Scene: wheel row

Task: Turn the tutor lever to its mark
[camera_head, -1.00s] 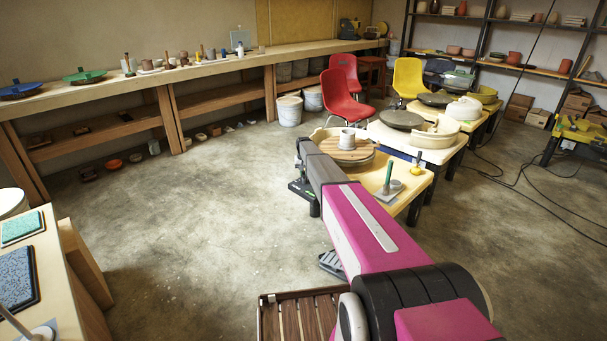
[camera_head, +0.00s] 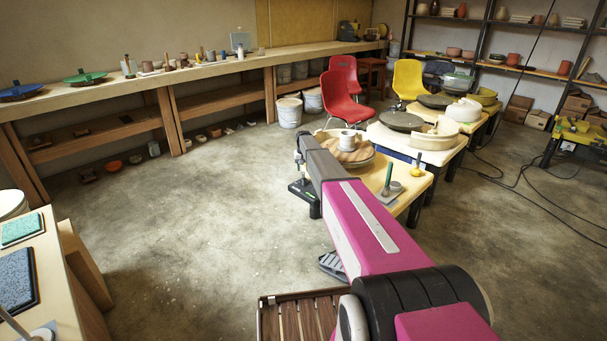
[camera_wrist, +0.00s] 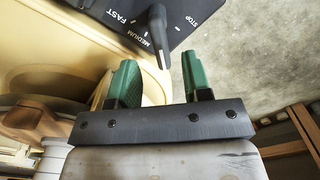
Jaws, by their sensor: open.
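A black lever (camera_wrist: 158,35) sticks out from a black panel (camera_wrist: 189,23) in the wrist view. The panel carries white lettering, with FAST and MEDIUM left of the lever and STOP to the right. The lever's free end points down the picture toward my gripper (camera_wrist: 159,60). My gripper has two green fingers, spread open, one on each side of the lever's end in the picture. Neither finger visibly touches it. How deep the lever sits between them is unclear.
A wheel table (camera_head: 411,195) stands just right of my arm's end, with a grey pot (camera_head: 351,140) on a wooden disc and a green-handled tool (camera_head: 389,174). A red chair (camera_head: 341,98) stands behind. The concrete floor to the left is clear.

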